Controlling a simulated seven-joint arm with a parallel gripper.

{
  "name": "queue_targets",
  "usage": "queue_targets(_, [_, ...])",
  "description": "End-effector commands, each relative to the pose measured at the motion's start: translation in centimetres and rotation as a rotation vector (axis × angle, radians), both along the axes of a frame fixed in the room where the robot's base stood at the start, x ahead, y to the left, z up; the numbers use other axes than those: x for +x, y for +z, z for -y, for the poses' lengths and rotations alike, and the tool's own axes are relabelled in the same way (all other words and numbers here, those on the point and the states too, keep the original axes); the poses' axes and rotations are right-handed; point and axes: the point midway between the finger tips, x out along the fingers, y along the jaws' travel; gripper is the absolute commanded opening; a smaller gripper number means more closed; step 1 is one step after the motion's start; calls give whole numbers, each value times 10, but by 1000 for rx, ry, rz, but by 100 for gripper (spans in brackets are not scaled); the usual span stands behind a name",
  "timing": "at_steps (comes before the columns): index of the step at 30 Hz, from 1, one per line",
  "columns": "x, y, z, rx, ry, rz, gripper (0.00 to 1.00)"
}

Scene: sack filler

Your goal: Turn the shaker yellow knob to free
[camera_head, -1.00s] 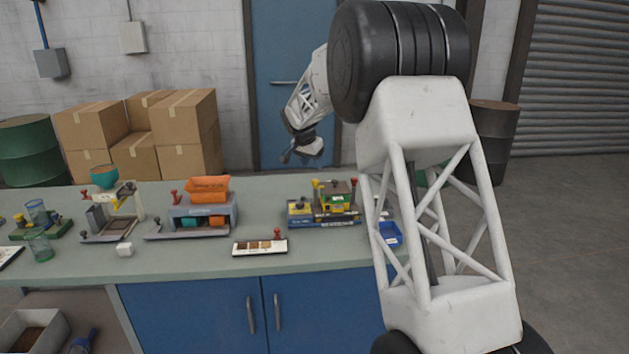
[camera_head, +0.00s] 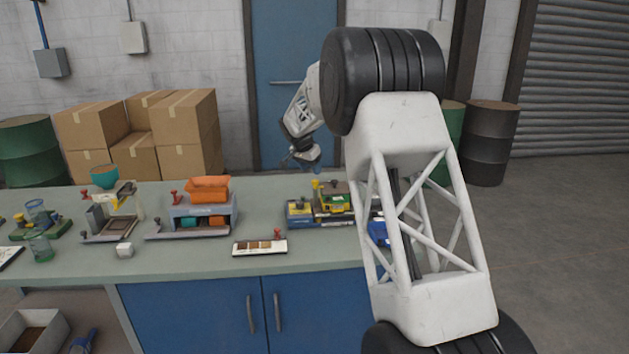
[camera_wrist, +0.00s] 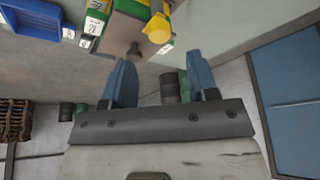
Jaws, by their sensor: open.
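A yellow knob (camera_wrist: 158,28) shows large in the wrist view, beside a brownish plate with a dark round knob (camera_wrist: 135,50). In the head view a yellow knob (camera_head: 315,184) stands on a small yellow, green and blue machine (camera_head: 334,201) at the right of the bench; I cannot read its marks or setting. My gripper (camera_wrist: 161,62) is open and empty, its two blue fingers apart, with the yellow knob ahead of them and not touched. In the head view my gripper (camera_head: 304,157) hangs above and behind the machine. My arm hides part of the machine's right side.
A grey machine with an orange hopper (camera_head: 208,188) and a tray of brown samples (camera_head: 260,247) stand to the left on the bench (camera_head: 190,268). A blue bin (camera_wrist: 33,17) is at the upper left in the wrist view. Cardboard boxes (camera_head: 180,120) stand behind.

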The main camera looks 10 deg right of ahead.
Motion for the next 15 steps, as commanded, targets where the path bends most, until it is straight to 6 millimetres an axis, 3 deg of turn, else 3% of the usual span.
queue_targets(15, [15,-52,16,1,-1,1,54])
